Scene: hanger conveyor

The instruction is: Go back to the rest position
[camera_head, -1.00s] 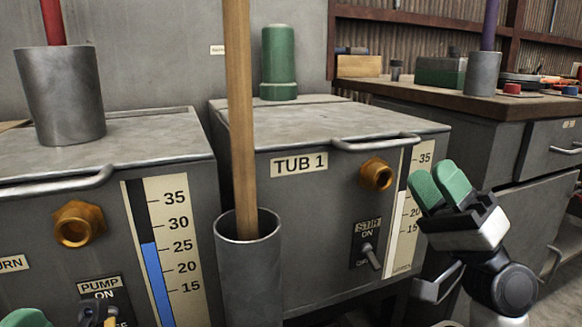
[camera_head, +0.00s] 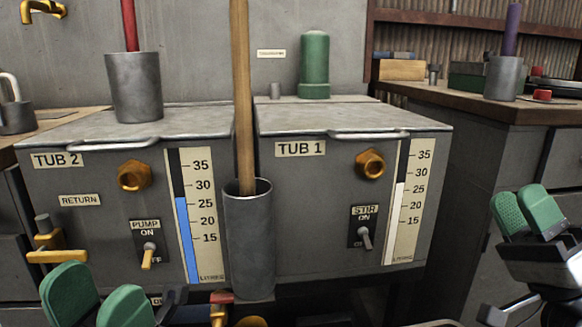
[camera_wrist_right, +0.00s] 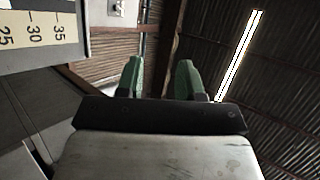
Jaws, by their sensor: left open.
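My left gripper (camera_head: 96,284) is at the bottom left of the head view, in front of the TUB 2 cabinet (camera_head: 105,215). Its two green fingers stand apart with nothing between them. My right gripper (camera_head: 522,203) is at the right edge, to the right of the TUB 1 cabinet (camera_head: 310,230), with its green fingers pointing up. In the right wrist view the right gripper (camera_wrist_right: 160,72) shows a clear, empty gap between its fingers.
A grey tube (camera_head: 250,245) with a wooden pole (camera_head: 243,100) stands in front of the tubs. A grey cup (camera_head: 134,87) with a red rod and a green bottle (camera_head: 314,65) stand on top. A workbench (camera_head: 470,103) is at the right.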

